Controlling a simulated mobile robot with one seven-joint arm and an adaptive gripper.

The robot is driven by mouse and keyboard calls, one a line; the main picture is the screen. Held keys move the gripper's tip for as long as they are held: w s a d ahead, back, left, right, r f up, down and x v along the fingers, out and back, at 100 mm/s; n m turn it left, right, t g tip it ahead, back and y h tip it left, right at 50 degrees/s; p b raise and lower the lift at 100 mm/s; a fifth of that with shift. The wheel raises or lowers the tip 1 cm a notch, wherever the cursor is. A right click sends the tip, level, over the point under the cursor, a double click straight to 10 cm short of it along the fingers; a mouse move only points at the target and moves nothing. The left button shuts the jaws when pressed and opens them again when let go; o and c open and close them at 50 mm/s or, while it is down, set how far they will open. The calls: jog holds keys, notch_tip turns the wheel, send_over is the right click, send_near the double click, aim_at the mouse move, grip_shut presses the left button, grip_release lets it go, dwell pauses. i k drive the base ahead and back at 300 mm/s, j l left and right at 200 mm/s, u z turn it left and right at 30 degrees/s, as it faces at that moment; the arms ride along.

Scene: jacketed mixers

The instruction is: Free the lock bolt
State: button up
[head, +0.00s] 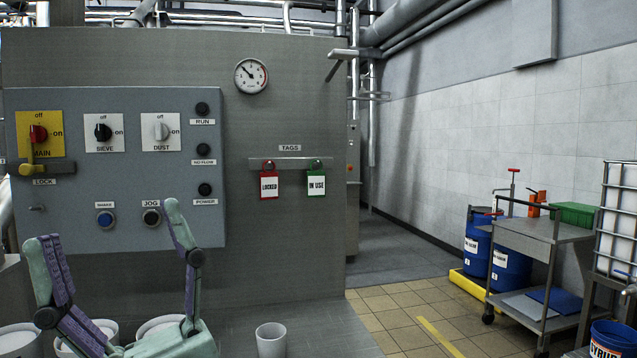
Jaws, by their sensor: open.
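The yellow lock bolt (31,169) sits on the grey control panel (140,220), just above the LOCK label (44,182). Its upright part reaches up to the red MAIN switch (38,133), which is on a yellow plate marked off and on. From this view I cannot tell whether the two touch. A small grey peg (37,209) sticks out below the label. My gripper (110,223) is open and empty, low in front of the panel, below and to the right of the bolt. Its fingers are wide apart and touch no visible part of the bolt.
The panel also has SIEVE (103,132) and DUST (161,130) switches, lamps and buttons. Red LOCKED (269,185) and green IN USE (316,184) tags hang to the right. White tubs stand low, partly behind my gripper; a white cup (271,340) stands right of it.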

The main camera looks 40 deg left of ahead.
aim_at(25, 170)
jog(key=u, duration=2.25)
